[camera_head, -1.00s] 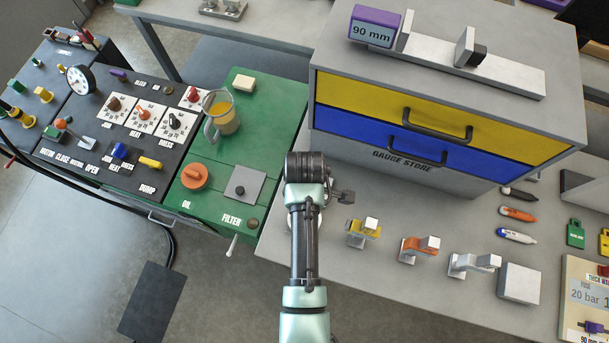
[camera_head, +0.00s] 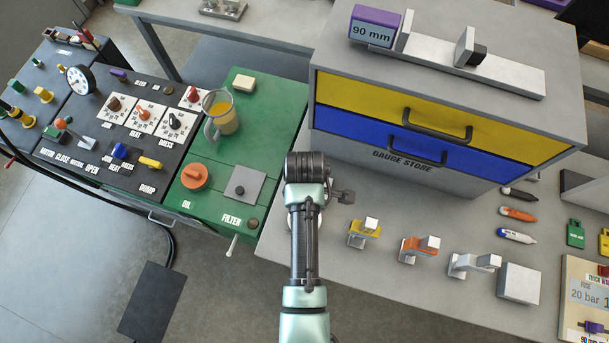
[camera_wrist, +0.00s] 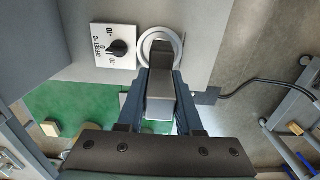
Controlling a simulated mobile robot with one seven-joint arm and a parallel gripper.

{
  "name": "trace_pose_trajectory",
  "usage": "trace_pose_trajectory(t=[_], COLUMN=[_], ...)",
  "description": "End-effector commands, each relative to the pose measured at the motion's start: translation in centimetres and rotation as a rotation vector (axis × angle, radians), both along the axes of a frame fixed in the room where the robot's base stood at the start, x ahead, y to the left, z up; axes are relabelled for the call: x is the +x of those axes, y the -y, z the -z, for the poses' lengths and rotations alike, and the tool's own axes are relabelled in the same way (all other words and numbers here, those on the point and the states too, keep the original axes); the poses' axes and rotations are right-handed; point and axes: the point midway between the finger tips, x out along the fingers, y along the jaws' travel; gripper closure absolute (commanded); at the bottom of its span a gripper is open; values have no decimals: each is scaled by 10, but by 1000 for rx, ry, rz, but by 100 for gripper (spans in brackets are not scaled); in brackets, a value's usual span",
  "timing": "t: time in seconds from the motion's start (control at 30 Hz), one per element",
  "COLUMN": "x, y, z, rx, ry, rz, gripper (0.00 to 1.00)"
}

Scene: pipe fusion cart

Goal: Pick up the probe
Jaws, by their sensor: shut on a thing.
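In the wrist view, a dark block-shaped handle with a grey end face, which looks like the probe (camera_wrist: 160,105), sits between the two fingers of my gripper (camera_wrist: 160,88). The fingers are shut on it, one on each side. The far end of the probe reaches a pale round ring (camera_wrist: 146,43) on a grey surface. I cannot tell whether it is inside the ring or only in front of it. In the head view my arm covers the gripper and the probe.
A white dial plate (camera_wrist: 114,46) is left of the ring. In the head view, the gauge store cabinet (camera_head: 340,148) stands right of my arm. The green cart top (camera_head: 262,90) with a jug (camera_head: 222,122) is at left. Several clamp-like parts, such as the orange one (camera_head: 415,247), stand on the grey bench.

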Motion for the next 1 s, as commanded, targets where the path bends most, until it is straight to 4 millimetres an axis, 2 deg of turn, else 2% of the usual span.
trace_pose_trajectory(t=[0.73, 0.87, 1.0], x=[1, 2, 3], y=[0, 0, 0], z=[-2, -13, -36], rx=[0, 0, 0], ry=[3, 5, 9], rz=[0, 0, 0], gripper=[100, 100, 100])
